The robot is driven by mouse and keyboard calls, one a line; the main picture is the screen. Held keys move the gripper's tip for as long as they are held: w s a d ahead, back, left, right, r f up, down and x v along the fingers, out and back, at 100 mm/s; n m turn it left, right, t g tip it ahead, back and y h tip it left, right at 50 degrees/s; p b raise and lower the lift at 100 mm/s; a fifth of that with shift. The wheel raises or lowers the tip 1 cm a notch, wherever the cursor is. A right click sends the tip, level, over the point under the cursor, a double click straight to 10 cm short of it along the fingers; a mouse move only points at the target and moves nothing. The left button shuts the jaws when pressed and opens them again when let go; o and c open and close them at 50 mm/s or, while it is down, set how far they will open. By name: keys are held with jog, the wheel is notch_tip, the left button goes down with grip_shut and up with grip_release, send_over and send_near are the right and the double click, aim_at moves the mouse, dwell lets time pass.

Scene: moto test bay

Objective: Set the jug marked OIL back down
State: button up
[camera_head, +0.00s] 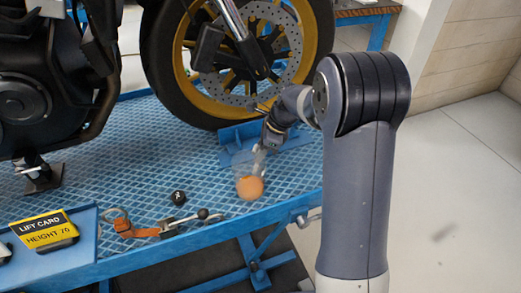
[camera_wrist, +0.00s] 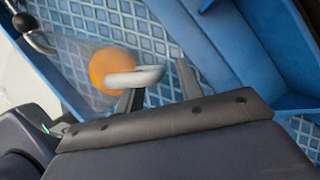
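A clear jug (camera_head: 248,178) with orange contents appears upright on the blue lattice deck, near its front edge; no OIL marking is readable. In the wrist view its orange contents (camera_wrist: 108,68) and pale grey handle (camera_wrist: 136,77) show. My gripper (camera_head: 262,150) is at the jug's handle side, low over the deck. In the wrist view the fingers of my gripper (camera_wrist: 160,92) stand apart with deck visible between them. The handle crosses in front of the left finger, and a gap separates it from the right finger. I cannot tell whether the left finger touches it.
A motorcycle wheel (camera_head: 165,75) stands behind the jug, with a blue bracket (camera_head: 290,142) beside my gripper. Left of the jug are a black ball (camera_head: 179,197), a ball-ended lever (camera_head: 190,220), an orange strap (camera_head: 140,232) and a lift card sign (camera_head: 45,230).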

jog(key=p+v, duration=0.1)
jog(key=v, duration=1)
jog(key=shift+a, duration=0.1)
jog(key=b+x, duration=0.1)
jog(key=x, duration=1)
jog(key=shift+f, duration=0.1)
jog(key=shift+r, duration=0.4)
